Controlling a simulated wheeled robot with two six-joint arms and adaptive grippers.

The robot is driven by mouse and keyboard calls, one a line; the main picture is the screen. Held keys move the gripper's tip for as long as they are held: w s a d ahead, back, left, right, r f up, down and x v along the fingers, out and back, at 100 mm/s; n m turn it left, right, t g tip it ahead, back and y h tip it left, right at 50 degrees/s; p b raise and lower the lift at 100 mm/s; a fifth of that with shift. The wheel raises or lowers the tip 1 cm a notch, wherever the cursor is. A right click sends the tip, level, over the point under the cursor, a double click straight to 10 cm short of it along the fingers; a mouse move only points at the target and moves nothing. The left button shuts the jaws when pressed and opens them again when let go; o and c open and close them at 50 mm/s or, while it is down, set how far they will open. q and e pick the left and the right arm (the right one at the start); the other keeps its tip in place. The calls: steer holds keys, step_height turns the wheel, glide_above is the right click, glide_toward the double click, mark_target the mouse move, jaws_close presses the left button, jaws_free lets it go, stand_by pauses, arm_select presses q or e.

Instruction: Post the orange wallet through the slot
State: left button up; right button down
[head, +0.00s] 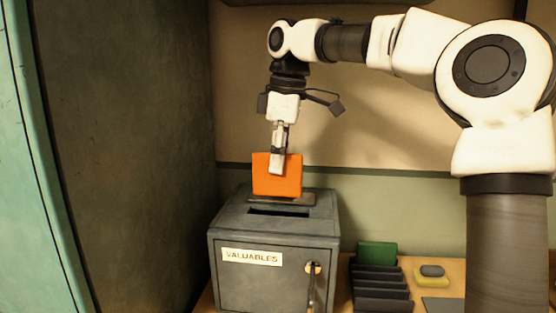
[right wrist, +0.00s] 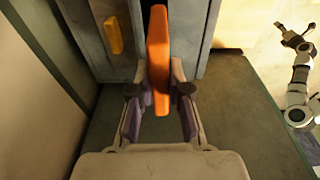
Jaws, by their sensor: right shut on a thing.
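The orange wallet (head: 290,182) is upright in the head view, above the dark grey box (head: 225,220) labelled VALUABLES. The dark slot (head: 270,211) is in the box's top. The wallet's lower edge appears just above and behind the slot; I cannot tell the exact gap. My right gripper (head: 277,166) points down and is shut on the wallet's upper part. In the right wrist view the wallet (right wrist: 158,45) stands edge-on between the fingers, hiding part of what lies beyond. My left gripper is not in the head view.
A keyhole plate (head: 313,267) with a key is on the box's front. Right of the box, a dark rack (head: 382,291) holds a green wallet (head: 377,252). A tall dark panel (head: 125,130) stands left.

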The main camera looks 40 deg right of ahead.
mark_target(279, 186)
steer(key=f+b, duration=0.2)
steer(key=f, duration=0.1)
steer(key=w+d+f+b, duration=0.1)
steer(key=shift+f, duration=0.25)
steer(key=shift+s+a+f+b, duration=0.25)
steer(key=shift+f+b, duration=0.3)
steer(key=shift+b, duration=0.3)
steer(key=shift+w+d+f, duration=0.15)
steer(key=shift+f, duration=0.2)
steer(key=shift+r, duration=0.1)
steer(key=shift+c, duration=0.6)
jaws_free()
steer(key=shift+o, duration=0.6)
